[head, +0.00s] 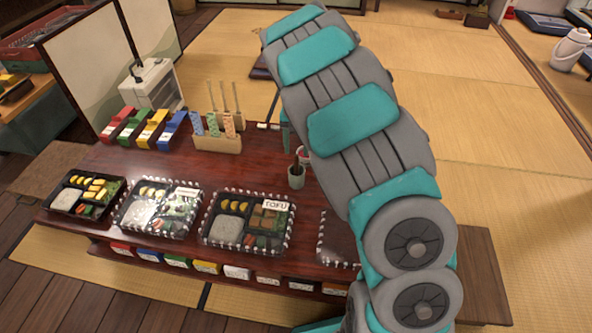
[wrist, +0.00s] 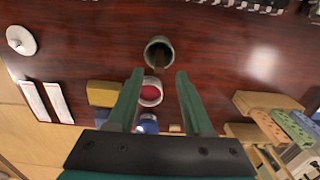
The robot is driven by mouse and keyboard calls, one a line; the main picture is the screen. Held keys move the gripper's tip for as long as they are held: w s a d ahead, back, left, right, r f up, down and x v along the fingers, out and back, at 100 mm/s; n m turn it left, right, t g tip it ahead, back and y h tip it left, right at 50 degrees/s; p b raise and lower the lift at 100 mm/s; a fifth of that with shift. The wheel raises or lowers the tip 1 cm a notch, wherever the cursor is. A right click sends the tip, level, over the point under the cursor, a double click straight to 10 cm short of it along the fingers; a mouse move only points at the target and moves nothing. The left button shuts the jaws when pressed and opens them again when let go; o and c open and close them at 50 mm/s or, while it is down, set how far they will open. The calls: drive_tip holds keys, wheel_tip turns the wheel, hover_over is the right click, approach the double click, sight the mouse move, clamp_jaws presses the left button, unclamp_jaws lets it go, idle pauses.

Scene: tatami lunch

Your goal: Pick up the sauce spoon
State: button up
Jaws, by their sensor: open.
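A grey-green cup (head: 296,182) stands on the dark red table, with a dark brown handle (head: 297,164) sticking up from it, likely the sauce spoon. In the wrist view the cup (wrist: 147,43) is just beyond the fingertips, and the brown handle (wrist: 159,61) shows inside it. The spoon's bowl is hidden. A second pot with red sauce (wrist: 150,93) sits nearer, between my fingers in the picture; the head view shows it partly behind the arm. My gripper (wrist: 160,73) is open and empty. In the head view my arm mostly hides it.
Bento boxes (head: 240,248) line the table's front edge. A wooden holder (head: 217,143) and coloured blocks (head: 152,130) stand at the back left. The wrist view shows a yellow block (wrist: 102,94), a blue-white item (wrist: 148,124) and a white round lid-like piece (wrist: 21,40).

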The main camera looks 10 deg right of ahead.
sight(297, 155)
wheel_tip(297, 155, down, 5)
drive_tip(key=shift+s+r, duration=0.15)
drive_tip(key=shift+r, duration=0.05)
clamp_jaws()
idle(0.3)
